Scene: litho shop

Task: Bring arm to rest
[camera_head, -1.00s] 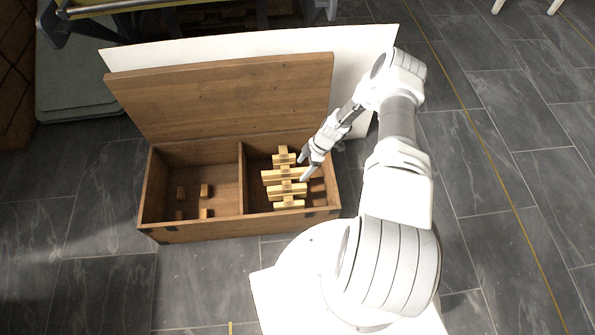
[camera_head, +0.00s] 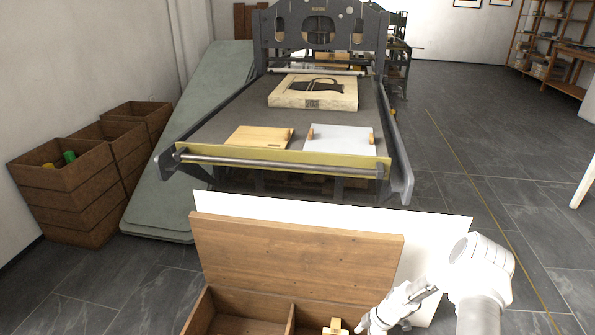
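My arm (camera_head: 478,270) reaches in from the bottom right of the head view, bent at its elbow and sloping down to the left. My gripper (camera_head: 366,325) is at the bottom edge, over the right compartment of the open wooden chest (camera_head: 297,250). The frame cuts off its fingertips, so I cannot see whether they are apart. A light wooden piece (camera_head: 336,327) shows in the right compartment, just left of the gripper. The rest of the chest's contents is out of view.
A white panel (camera_head: 440,232) stands behind the chest lid. Beyond it is a press bed (camera_head: 220,115) carrying a litho stone (camera_head: 313,92), a wooden board (camera_head: 258,138) and a white board (camera_head: 342,138). Wooden crates (camera_head: 75,195) stand left. Tiled floor (camera_head: 470,150) on the right is clear.

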